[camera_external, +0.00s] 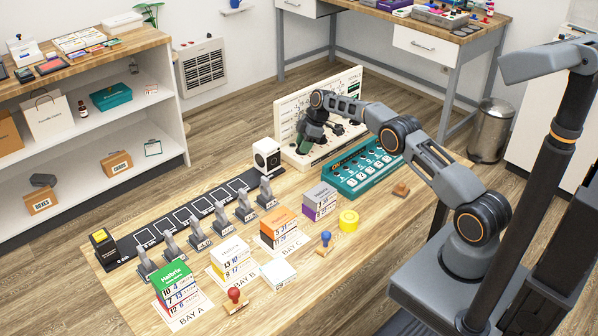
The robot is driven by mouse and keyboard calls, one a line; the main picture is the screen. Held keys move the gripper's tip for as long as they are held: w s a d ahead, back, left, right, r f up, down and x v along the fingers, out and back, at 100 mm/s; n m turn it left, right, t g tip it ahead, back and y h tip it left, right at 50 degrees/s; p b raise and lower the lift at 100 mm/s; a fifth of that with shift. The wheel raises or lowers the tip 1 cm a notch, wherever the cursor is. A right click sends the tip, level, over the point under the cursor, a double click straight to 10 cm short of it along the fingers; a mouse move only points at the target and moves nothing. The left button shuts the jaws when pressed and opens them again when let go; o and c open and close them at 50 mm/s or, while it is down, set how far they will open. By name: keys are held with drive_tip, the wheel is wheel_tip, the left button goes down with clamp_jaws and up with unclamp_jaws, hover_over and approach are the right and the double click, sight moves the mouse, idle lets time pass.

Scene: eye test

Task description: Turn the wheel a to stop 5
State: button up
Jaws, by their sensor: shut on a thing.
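A white panel (343,92) with dark wheels and small markings stands upright at the back of the wooden table, with a white base in front. My gripper (304,148) is at the left part of this panel, pointing down, shut on what seems to be one of its wheels. The dark jaws hide most of that wheel. The labels are too small to read, so I cannot tell which wheel is a or which stop it points to.
A white block (267,155) with a black dial stands to the left.

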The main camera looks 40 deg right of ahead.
drive_tip(key=shift+r+n+g+p, duration=0.1)
drive_tip(key=shift+n+g+p, duration=0.2)
drive_tip(key=shift+n+p, duration=0.6)
drive_tip(key=shift+n, duration=0.1)
drive_tip(key=o, duration=0.9)
drive_tip(key=p+v, duration=0.2)
drive_tip(key=v, duration=1.1)
drive_tip(key=shift+w+d+r+p, duration=0.15)
drive_tip(key=shift+d+r+p, duration=0.1)
drive_tip(key=shift+d+p, duration=0.05)
